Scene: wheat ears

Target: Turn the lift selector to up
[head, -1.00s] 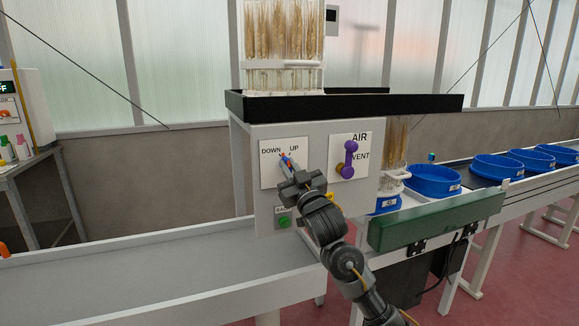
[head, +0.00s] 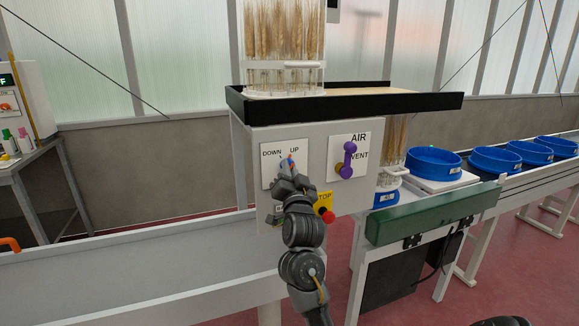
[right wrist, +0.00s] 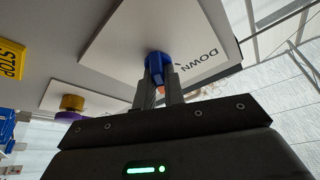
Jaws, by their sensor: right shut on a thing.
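The lift selector (head: 291,161) is a small blue knob with an orange-red mark, on a white plate (head: 268,170) lettered DOWN and UP. In the head view its visible tip lies just below the word UP. My right gripper (head: 287,169) is shut on the selector and hides much of it. In the right wrist view the blue selector (right wrist: 156,66) sits between the fingertips (right wrist: 161,82), with an orange bit showing and the word DOWN beside it. Its exact angle is hard to tell there. My left gripper is not in view.
A purple AIR/VENT lever (head: 348,160) and a red STOP button (head: 327,215) on yellow are close right of my arm. A black-rimmed platform (head: 350,104) with a rack of wheat ears (head: 283,45) is above. Blue bowls (head: 433,163) stand on the right; a grey trough (head: 130,285) lies left.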

